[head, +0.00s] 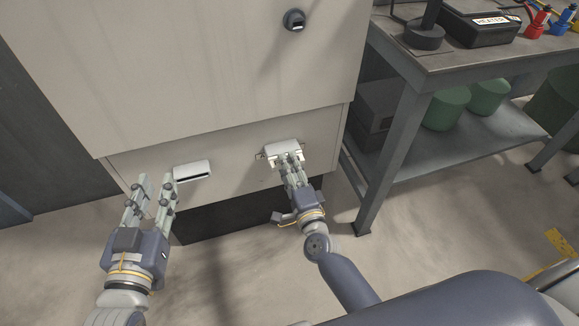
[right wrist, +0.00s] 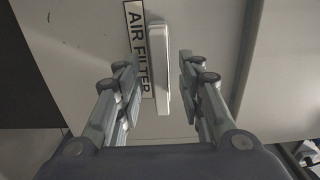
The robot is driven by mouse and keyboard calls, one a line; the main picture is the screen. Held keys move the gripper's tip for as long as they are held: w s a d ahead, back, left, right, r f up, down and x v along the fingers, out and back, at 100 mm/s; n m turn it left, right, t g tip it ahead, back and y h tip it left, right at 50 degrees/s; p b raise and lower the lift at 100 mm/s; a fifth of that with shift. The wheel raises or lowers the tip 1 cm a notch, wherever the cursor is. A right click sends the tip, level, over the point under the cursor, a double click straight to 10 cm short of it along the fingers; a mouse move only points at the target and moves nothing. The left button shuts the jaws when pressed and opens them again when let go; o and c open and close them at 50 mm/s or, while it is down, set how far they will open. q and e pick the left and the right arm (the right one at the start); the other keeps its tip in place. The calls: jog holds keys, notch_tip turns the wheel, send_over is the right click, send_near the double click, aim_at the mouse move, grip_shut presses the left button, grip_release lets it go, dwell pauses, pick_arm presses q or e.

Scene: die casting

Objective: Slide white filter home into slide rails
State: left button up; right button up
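The white filter (head: 281,147) is at the lower right of the cabinet's front panel, with small bracket-like pieces at its sides. How deep it sits in the slide rails cannot be told. In the right wrist view a white bar (right wrist: 159,68), seemingly the filter's front, stands beside an "AIR FILTER" label (right wrist: 138,45). My right gripper (head: 289,158) is at the filter; in the right wrist view its fingers (right wrist: 157,75) are apart on either side of the bar, with gaps visible. My left gripper (head: 156,180) is open and empty, left of a white slotted piece (head: 193,170).
The cabinet (head: 200,70) fills the middle, with a dark recess below its panel. A black round knob (head: 293,20) is higher up. A metal workbench (head: 440,62) with a lower shelf stands close on the right. The floor in front is clear.

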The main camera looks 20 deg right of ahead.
jog(key=s, duration=1.1)
jog(key=shift+s+d, duration=0.15)
jog(key=shift+s, duration=0.25)
